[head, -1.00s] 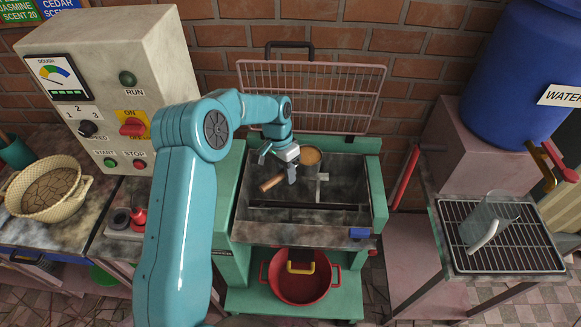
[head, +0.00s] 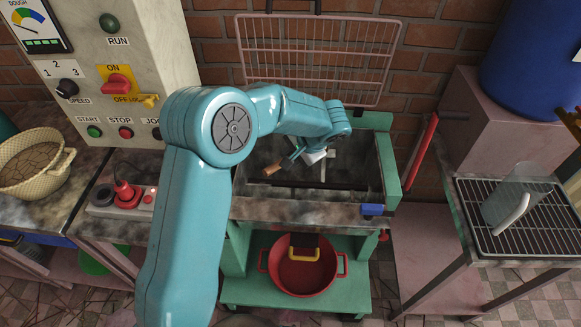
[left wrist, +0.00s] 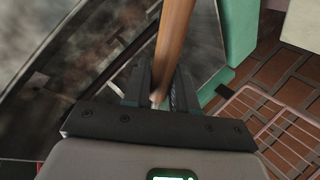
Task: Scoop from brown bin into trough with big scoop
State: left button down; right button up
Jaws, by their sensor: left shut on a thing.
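The trough (head: 300,211) is a grey metal basin in a green frame, at the middle of the head view. My left gripper (head: 298,156) is over the trough, shut on the wooden handle of the big scoop (head: 272,169). The brown handle (left wrist: 174,45) also shows between the fingers in the left wrist view. The scoop's bowl is hidden behind my arm and gripper in the head view, so I cannot tell what it holds. I see no brown bin. My right gripper is not in view.
A pink wire rack (head: 318,55) stands upright behind the trough, and a red pot (head: 302,272) is below it. A control cabinet (head: 150,45) and a cream basket (head: 35,178) are at left.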

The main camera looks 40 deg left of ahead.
pick_arm(q)
jog(key=y+b, duration=0.2)
jog(key=b, duration=0.2)
jog(key=f+t+y+b, duration=0.1)
jog(key=y+b, duration=0.2)
jog(key=b, duration=0.2)
jog(key=m+y+b, duration=0.1)
jog(key=y+b, duration=0.2)
jog(key=b, duration=0.2)
jog(key=shift+s+d+f+t, duration=0.15)
jog(key=shift+d+t, duration=0.15)
jog(key=shift+d, duration=0.05)
jog(key=shift+y+b, duration=0.3)
jog(key=shift+s+r+t+y+b, duration=0.1)
jog(key=shift+r+t+y+b, duration=0.2)
jog(key=shift+r+y+b, duration=0.1)
